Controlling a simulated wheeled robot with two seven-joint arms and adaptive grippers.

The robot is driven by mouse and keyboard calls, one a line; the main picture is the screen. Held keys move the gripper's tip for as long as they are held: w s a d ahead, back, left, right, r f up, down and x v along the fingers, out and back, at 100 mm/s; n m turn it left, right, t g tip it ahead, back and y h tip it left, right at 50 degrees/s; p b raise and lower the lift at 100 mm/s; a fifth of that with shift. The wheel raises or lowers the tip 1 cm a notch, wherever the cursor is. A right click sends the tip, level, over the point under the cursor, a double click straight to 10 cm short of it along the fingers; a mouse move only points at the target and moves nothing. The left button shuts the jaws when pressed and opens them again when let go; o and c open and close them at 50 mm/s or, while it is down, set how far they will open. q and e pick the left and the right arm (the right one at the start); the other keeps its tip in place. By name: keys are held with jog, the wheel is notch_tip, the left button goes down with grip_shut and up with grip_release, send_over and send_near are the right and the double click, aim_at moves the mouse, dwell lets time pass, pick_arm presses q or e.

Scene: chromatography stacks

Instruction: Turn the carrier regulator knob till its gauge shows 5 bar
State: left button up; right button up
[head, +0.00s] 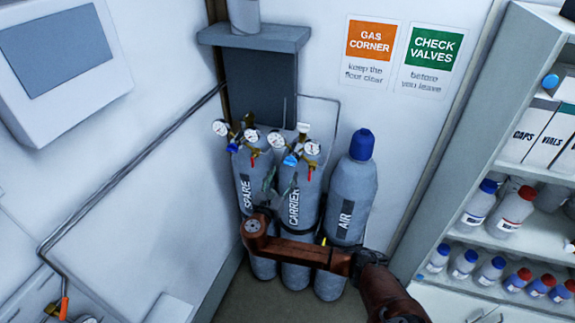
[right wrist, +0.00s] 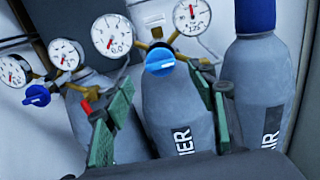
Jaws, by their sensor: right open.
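The carrier cylinder (head: 292,215) stands in the middle of three grey cylinders. Its blue regulator knob (head: 290,160) sits below two white gauges, a left one (head: 276,139) and a right one (head: 312,148). In the right wrist view the knob (right wrist: 160,60) faces me with a pale bar across it, between the left gauge (right wrist: 111,34) and right gauge (right wrist: 188,17). Both have red needles; I cannot read their values surely. My right gripper (right wrist: 172,92) is open, its green fingers apart on either side of the carrier cylinder's top, below the knob and not touching it. My left gripper is out of view.
The spare cylinder (head: 246,185), with its own gauges and blue knob (right wrist: 37,95), stands close at left. The air cylinder (head: 352,190) with a blue cap stands at right. Shelves of bottles (head: 505,215) stand further right. A wall is close on the left.

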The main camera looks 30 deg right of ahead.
aim_at(289, 165)
jog(key=p+x, duration=0.1)
jog(key=x, duration=0.3)
jog(key=shift+r, duration=0.1)
jog(key=shift+w+d, duration=0.4)
jog(key=shift+d, duration=0.05)
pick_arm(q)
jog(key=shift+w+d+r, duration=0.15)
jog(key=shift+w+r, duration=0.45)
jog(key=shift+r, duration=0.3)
pick_arm(e)
jog(key=shift+c, duration=0.6)
jog(key=c, duration=1)
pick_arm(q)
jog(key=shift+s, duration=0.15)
pick_arm(e)
jog(key=shift+c, duration=0.2)
